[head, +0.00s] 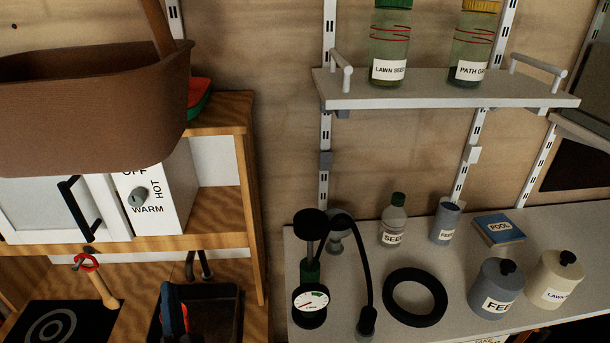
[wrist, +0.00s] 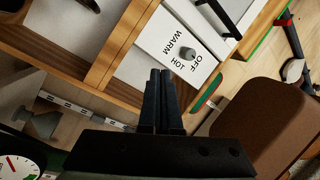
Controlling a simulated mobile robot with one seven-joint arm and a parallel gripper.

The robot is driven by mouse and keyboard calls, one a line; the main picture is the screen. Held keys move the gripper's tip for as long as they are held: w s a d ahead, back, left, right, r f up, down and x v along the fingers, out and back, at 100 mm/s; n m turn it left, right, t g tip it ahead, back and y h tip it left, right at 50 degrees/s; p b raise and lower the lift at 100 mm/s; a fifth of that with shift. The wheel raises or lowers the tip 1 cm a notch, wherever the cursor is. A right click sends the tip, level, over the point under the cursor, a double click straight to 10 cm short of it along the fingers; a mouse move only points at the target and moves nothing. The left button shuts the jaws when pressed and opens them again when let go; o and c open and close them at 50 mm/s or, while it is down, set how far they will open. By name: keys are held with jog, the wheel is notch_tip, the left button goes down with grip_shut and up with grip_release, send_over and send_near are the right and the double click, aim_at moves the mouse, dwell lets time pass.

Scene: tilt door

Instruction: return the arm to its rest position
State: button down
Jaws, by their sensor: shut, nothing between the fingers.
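My gripper (wrist: 160,75) shows in the wrist view with its two dark fingers together and nothing between them. Its tips lie just below the white control panel (wrist: 172,38) in that picture and look apart from it, though the depth is hard to judge. The panel has a grey knob and the words OFF, HOT and WARM. In the head view I cannot make out my gripper. There the white door (head: 35,207) with a black handle (head: 74,208) stands beside the panel (head: 165,195) and looks shut.
A brown basket (head: 90,105) sits on top of the wooden cabinet (head: 247,170). To the right, a grey bench (head: 450,240) holds a pump with a gauge (head: 310,303), a black ring (head: 415,297) and several containers. A wall shelf (head: 440,95) holds two jars.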

jog(key=w+d+r+n+h, duration=0.1)
jog(key=w+d+r+n, duration=0.2)
jog(key=d+r, duration=0.35)
jog(key=w+d+r+n+h, duration=0.1)
jog(key=w+d+r+n, duration=0.15)
jog(key=r, duration=0.65)
jog(key=s+d+r+h, duration=0.2)
jog(key=d+r+h, duration=0.15)
jog(key=d, duration=0.35)
jog(key=s+d+r+h, duration=0.1)
jog(key=d+r+h, duration=0.25)
jog(key=d, duration=0.35)
jog(key=s+r+t+p, duration=0.3)
jog(key=s+r+p, duration=0.1)
jog(key=r, duration=0.8)
jog(key=s+r+t+p, duration=0.3)
jog(key=s+r+p, duration=0.1)
jog(key=r, duration=0.9)
jog(key=s+r+t+y+p, duration=0.1)
jog(key=s+r+t+p, duration=0.2)
jog(key=r, duration=0.9)
jog(key=shift+s+a+r+n+p, duration=0.35)
jog(key=shift+s+a+n+p, duration=0.1)
jog(key=shift+s+p, duration=0.45)
jog(key=shift+s, duration=0.1)
